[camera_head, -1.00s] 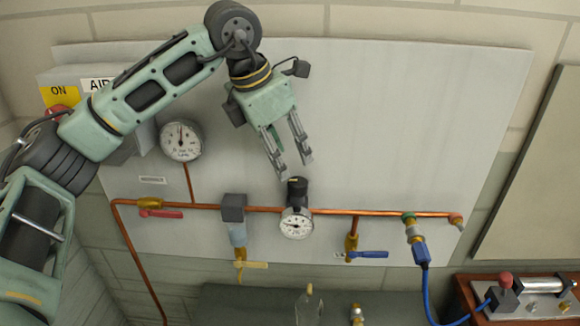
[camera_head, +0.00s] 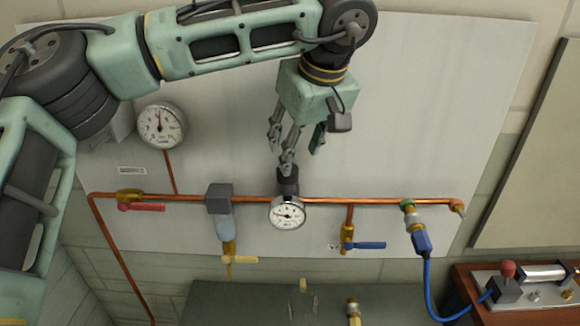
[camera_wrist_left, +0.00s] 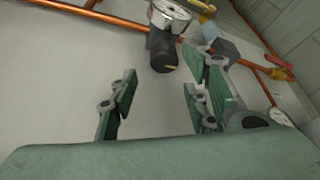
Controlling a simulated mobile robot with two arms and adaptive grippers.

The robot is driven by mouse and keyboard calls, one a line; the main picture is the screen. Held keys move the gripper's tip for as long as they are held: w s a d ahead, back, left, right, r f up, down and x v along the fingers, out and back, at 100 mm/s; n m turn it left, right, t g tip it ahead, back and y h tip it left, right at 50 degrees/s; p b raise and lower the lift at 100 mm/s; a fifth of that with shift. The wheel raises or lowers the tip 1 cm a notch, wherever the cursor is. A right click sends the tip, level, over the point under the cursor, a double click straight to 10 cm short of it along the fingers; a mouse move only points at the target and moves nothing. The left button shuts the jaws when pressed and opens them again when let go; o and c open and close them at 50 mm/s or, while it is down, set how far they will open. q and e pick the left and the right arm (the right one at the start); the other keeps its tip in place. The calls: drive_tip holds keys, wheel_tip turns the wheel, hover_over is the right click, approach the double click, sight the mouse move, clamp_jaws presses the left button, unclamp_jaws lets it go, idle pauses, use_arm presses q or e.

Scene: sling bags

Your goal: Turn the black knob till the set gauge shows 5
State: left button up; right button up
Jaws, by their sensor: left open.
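The black knob (camera_head: 288,183) stands on top of the regulator on the copper pipe. The set gauge (camera_head: 287,212), round and white-faced, is just below it; its digits are too small to read surely. My left gripper (camera_head: 295,150) is open, pointing down just above the knob. In the left wrist view the knob (camera_wrist_left: 164,54) lies beyond the open fingers (camera_wrist_left: 160,92), between their lines, with no contact visible. The set gauge (camera_wrist_left: 170,12) is cut by the top edge there. My right gripper is not in view.
A larger gauge (camera_head: 160,126) hangs at the upper left of the panel. Along the copper pipe (camera_head: 330,201) are a red-handled valve (camera_head: 140,207), a filter with a clear bowl (camera_head: 223,228) and a blue-handled valve (camera_head: 363,245). A blue hose (camera_head: 428,285) hangs at right. The panel right of my gripper is clear.

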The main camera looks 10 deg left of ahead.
sight(293, 169)
use_arm(q)
drive_tip(key=p+x, duration=0.1)
drive_tip(key=x, duration=0.4)
drive_tip(key=shift+a+f, duration=0.1)
drive_tip(key=shift+w+a+f+p, duration=0.1)
drive_tip(key=shift+w+f+p, duration=0.1)
drive_tip(key=shift+f+p, duration=0.3)
drive_tip(key=shift+f, duration=0.1)
drive_tip(key=c, duration=1)
drive_tip(key=shift+s+m+b, duration=0.1)
drive_tip(key=shift+m+b, duration=0.3)
drive_tip(key=shift+b, duration=0.05)
drive_tip(key=shift+a+m+h, duration=0.1)
drive_tip(key=shift+m+h, duration=0.2)
